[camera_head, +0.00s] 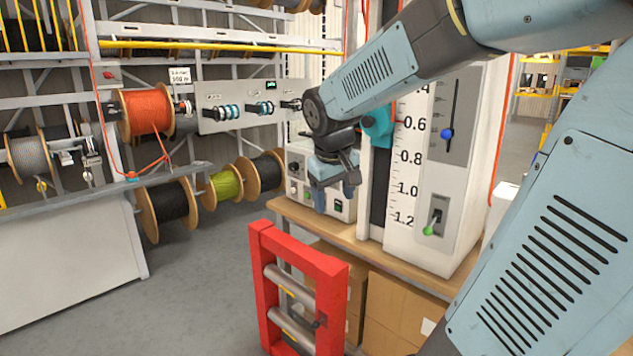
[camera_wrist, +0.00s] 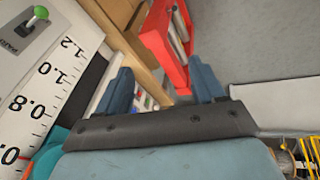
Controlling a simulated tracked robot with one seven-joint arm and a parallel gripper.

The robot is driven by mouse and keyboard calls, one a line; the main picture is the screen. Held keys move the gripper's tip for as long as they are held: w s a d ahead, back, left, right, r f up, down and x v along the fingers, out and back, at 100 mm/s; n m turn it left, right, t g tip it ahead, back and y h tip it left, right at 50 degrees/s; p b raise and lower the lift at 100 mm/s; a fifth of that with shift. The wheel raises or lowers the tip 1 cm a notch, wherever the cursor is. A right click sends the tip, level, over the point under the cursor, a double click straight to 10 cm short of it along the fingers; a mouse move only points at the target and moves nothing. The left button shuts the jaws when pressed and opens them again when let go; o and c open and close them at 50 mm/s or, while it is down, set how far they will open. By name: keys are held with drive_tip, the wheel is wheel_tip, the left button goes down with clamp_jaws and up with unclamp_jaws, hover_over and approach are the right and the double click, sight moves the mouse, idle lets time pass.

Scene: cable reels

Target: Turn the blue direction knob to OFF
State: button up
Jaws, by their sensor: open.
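A white control box (camera_head: 296,160) stands on the wooden bench, with small dark knobs and a green switch (camera_head: 338,207) on its front. My gripper (camera_head: 335,197) hangs in front of this box, fingers pointing down, and hides part of its face. I cannot make out a blue direction knob on the visible part of the box. In the wrist view my gripper (camera_wrist: 163,84) has its two blue fingers wide apart with nothing between them. Part of the box (camera_wrist: 146,101) shows beyond the fingers, too small to read.
A tall white scale panel (camera_head: 408,175) carries a blue-ball slider (camera_head: 447,133) and a green-tipped lever (camera_head: 429,230). A red frame with rollers (camera_head: 330,268) stands before the bench (camera_head: 375,250). Cable reels (camera_head: 147,111) fill the left. Grey floor (camera_head: 205,275) is open at lower left.

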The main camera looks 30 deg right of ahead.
drive_tip(key=w+d+f+n+g+h, duration=0.15)
drive_tip(key=w+d+f+h, duration=0.35)
drive_tip(key=w, duration=0.8)
drive_tip(key=w+d+f+n+g+h, duration=0.1)
drive_tip(key=w+d+f+n+h, duration=0.4)
drive_tip(key=w, duration=0.8)
drive_tip(key=w+a+f+n+t+h, duration=0.1)
drive_tip(key=w+f+n+t+h, duration=0.15)
drive_tip(key=w, duration=0.55)
drive_tip(key=w+a+f+n+t+h, duration=0.1)
drive_tip(key=w+f+n+t+h, duration=0.15)
drive_tip(key=w, duration=0.55)
drive_tip(key=x, duration=1.3)
drive_tip(key=shift+w+f, duration=0.35)
drive_tip(key=shift+f, duration=0.05)
drive_tip(key=shift+d+n, duration=0.1)
drive_tip(key=shift+n, duration=0.15)
